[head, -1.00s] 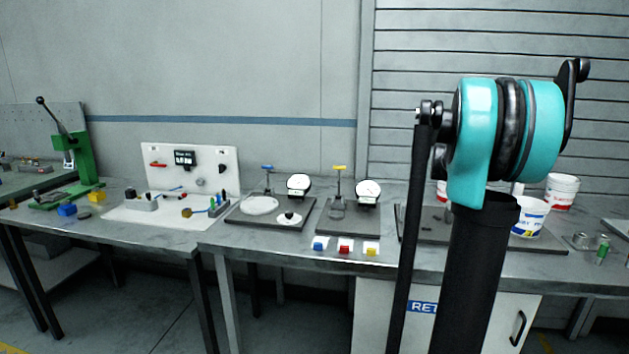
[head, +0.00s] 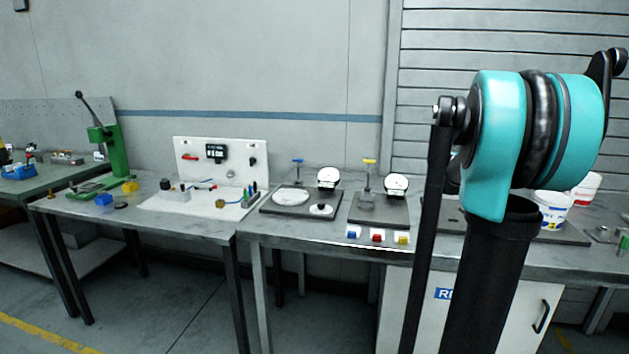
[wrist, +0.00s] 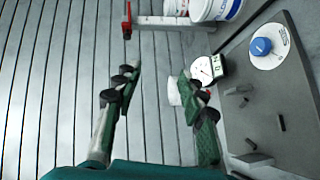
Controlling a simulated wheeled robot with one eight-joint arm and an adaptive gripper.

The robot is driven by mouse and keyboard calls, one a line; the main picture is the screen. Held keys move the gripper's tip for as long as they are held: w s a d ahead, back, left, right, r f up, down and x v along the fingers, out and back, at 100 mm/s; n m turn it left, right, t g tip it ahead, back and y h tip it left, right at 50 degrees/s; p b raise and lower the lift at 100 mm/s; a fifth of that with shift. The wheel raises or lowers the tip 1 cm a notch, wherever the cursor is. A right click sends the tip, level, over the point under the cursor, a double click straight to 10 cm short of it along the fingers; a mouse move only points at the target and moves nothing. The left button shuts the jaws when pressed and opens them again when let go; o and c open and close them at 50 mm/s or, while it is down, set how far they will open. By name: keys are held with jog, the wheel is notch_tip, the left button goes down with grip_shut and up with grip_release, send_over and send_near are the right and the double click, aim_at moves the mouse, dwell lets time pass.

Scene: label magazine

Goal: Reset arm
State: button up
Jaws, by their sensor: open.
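My gripper (wrist: 158,88) shows in the wrist view with its two green-and-black fingers spread apart and nothing between them. Past the fingers is the grey slatted wall, and a small white item shows close to the right finger. In the head view my teal and black arm stands at the right, in front of the bench. My gripper is outside the head view.
The grey workbench (head: 330,239) carries two dark plates with dial gauges, a white panel station (head: 222,165) and a green lever press (head: 115,150). White tubs (head: 552,207) stand behind my arm. A dark board (wrist: 270,110) with a blue-capped round part lies right in the wrist view.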

jog(key=s+a+f+m+g+y, duration=0.2)
jog(key=s+a+f+y, duration=0.5)
jog(key=s+a+f, duration=0.8)
jog(key=s+a+f+m+g+y, duration=0.2)
jog(key=s+a+f+y, duration=0.4)
jog(key=s+a+f, duration=0.9)
jog(key=a+f, duration=0.5)
jog(key=a, duration=0.1)
jog(key=shift+s+a+y, duration=0.2)
jog(key=shift+a+y, duration=0.1)
jog(key=shift+y, duration=0.1)
jog(key=shift+d, duration=0.1)
